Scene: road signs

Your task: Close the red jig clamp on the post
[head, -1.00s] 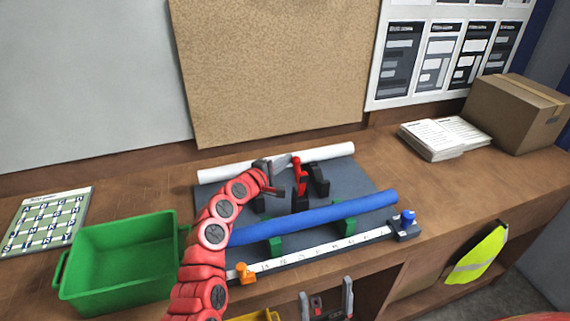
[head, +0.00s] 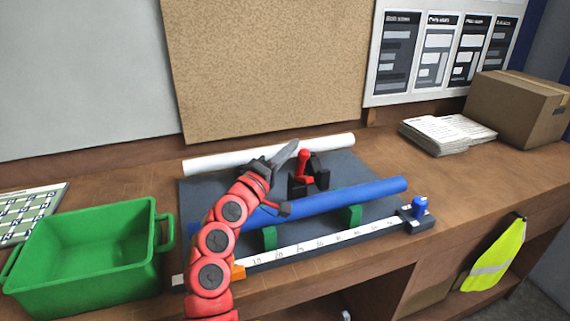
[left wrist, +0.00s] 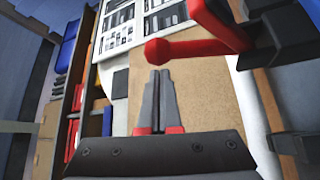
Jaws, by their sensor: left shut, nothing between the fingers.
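The red jig clamp (head: 303,167) stands on the dark grey mat (head: 350,172), its ball-ended handle upright, beside black blocks. A long white post (head: 225,159) lies behind it; whether the clamp grips it I cannot tell. My left gripper (head: 291,148) is shut and empty, its tips close to the left of the handle's ball; contact is unclear. In the left wrist view the shut fingers (left wrist: 157,100) point toward the red handle (left wrist: 185,45), whose ball is just beyond the tips. The white post also shows there (left wrist: 251,115). My right gripper is out of view.
A blue tube (head: 335,202) on green supports lies in front of the clamp, partly behind my left arm. A white ruler (head: 320,244) runs along the front. A green bin (head: 85,255) stands left.

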